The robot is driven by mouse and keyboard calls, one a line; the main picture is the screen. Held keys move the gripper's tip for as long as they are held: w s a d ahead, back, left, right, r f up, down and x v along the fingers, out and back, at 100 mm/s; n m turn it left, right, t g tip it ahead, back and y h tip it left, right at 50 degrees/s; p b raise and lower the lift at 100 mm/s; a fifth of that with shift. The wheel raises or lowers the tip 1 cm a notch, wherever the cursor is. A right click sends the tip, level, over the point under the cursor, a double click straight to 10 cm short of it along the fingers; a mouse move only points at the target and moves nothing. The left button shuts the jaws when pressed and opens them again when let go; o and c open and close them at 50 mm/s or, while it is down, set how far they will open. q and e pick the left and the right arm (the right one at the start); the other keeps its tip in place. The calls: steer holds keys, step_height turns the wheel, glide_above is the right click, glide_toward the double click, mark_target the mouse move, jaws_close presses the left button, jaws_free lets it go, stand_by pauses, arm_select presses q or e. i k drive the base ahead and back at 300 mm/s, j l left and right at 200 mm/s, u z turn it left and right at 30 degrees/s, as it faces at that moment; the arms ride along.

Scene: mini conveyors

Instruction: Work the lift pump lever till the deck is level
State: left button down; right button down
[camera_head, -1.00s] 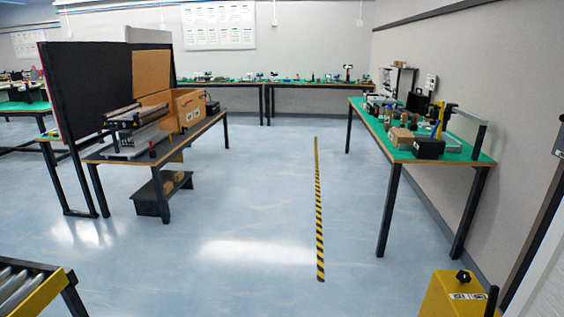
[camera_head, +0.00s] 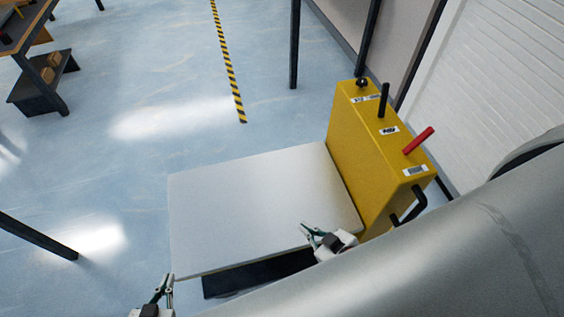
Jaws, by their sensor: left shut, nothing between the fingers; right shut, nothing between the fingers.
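The lift is a yellow housing (camera_head: 365,150) at the right with a pale grey-white deck (camera_head: 250,205) beside it. A black lever (camera_head: 384,100) and a red-gripped lever (camera_head: 418,141) stick up from the housing's top; I cannot tell which is the pump lever. I cannot tell whether the deck is level. My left gripper (camera_head: 163,285) is shut and empty by the deck's near left corner. My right gripper (camera_head: 310,232) is shut and empty over the deck's near right part in this view, apart from both levers. My grey arm hides the lower right.
A black knob (camera_head: 361,83) is on the housing's far end and a black bent handle (camera_head: 410,205) on its near side. A dark base (camera_head: 250,272) shows under the deck. A white ribbed wall panel (camera_head: 500,80) stands at the right. Blue floor left of the deck is clear.

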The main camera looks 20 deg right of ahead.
mark_target(385, 87)
steer(key=z, duration=0.5)
steer(key=j+z, duration=0.1)
steer(key=z, duration=0.4)
steer(key=k+z, duration=0.1)
steer(key=z, duration=0.85)
